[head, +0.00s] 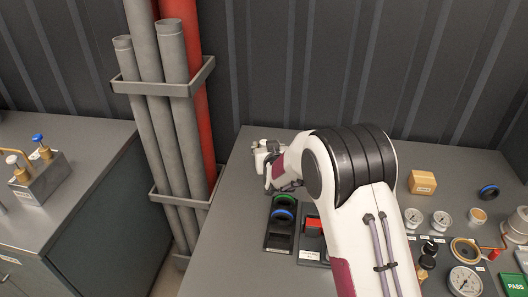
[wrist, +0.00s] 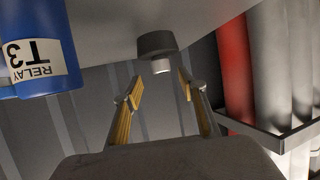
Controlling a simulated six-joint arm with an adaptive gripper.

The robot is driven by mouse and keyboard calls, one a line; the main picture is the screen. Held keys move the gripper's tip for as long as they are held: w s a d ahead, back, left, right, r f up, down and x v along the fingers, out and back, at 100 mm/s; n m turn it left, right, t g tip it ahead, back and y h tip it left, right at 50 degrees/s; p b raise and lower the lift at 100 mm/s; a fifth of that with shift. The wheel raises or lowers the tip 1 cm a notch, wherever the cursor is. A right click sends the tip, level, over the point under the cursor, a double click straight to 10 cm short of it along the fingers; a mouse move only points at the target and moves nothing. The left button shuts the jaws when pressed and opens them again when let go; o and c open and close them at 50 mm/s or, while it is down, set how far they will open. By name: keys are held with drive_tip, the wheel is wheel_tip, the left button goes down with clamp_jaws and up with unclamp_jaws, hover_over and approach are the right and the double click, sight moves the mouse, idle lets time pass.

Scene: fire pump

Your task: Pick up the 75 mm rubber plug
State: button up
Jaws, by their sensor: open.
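A dark grey, round, plug-like piece (wrist: 155,43) with a narrower light grey end stands on the grey table in the wrist view, which looks upside down. No size mark is readable on it. My gripper (wrist: 160,81) is open, with its yellow-padded fingers spread on either side of the line to the piece. The piece appears beyond the fingertips, and nothing is held. In the head view my gripper (head: 266,153) is low over the back left of the table, partly hidden by my arm. I cannot make out the plug there.
A blue container labelled "RELAY T3" (wrist: 38,50) is close at left in the wrist view. Grey pipes (head: 172,120) and a red pipe (head: 200,150) stand left of the table.

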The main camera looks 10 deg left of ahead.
sight(264, 142)
drive_tip(key=shift+x, duration=2.6)
drive_tip(key=shift+a, duration=0.15)
clamp_jaws()
